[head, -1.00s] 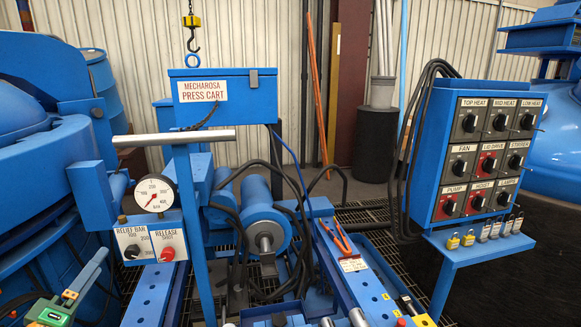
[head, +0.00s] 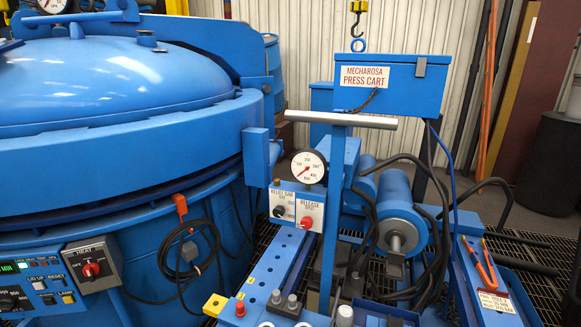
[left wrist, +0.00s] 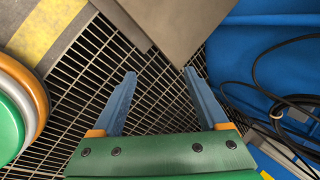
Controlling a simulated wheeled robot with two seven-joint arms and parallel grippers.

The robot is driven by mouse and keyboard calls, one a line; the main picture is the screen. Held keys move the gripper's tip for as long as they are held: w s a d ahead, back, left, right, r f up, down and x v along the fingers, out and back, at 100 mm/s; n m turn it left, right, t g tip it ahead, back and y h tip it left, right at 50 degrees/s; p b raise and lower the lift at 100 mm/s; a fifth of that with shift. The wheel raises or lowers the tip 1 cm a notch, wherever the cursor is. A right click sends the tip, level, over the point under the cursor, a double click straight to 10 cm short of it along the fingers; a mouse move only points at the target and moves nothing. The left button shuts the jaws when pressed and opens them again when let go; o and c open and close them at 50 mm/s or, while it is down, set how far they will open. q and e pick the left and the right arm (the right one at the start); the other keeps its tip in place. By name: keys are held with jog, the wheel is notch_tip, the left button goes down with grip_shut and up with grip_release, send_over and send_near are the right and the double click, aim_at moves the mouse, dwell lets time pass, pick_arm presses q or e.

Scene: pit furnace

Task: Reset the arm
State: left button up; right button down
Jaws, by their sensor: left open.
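My left gripper (left wrist: 160,90) shows in the left wrist view with its two blue-grey fingers spread apart and nothing between them. It hangs above a dark floor grating (left wrist: 150,65). In the head view neither gripper is in sight. The blue press cart (head: 390,88) stands right of centre, with a round gauge (head: 309,167) and a panel with a black knob and a red release knob (head: 306,222). A large blue furnace vessel (head: 110,110) fills the left.
A control box (head: 40,280) with a red heat knob sits at lower left. A black cable (head: 190,255) hangs coiled on the vessel. Orange-handled pliers (head: 480,265) lie at right.

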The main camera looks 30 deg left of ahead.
pick_arm(q)
jog(key=s+d+f+n+h, duration=0.15)
jog(key=d+f, duration=0.25)
jog(key=d, duration=0.9)
jog(key=s+d+f+n+h, duration=0.1)
jog(key=d+f+h, duration=0.2)
jog(key=d, duration=1)
notch_tip(320, 180, up, 10)
jog(key=d+p, duration=0.2)
jog(key=p, duration=0.8)
jog(key=shift+w+d+f+h, duration=0.2)
jog(key=shift+d+f+h, duration=0.05)
jog(key=shift+d+h, duration=0.2)
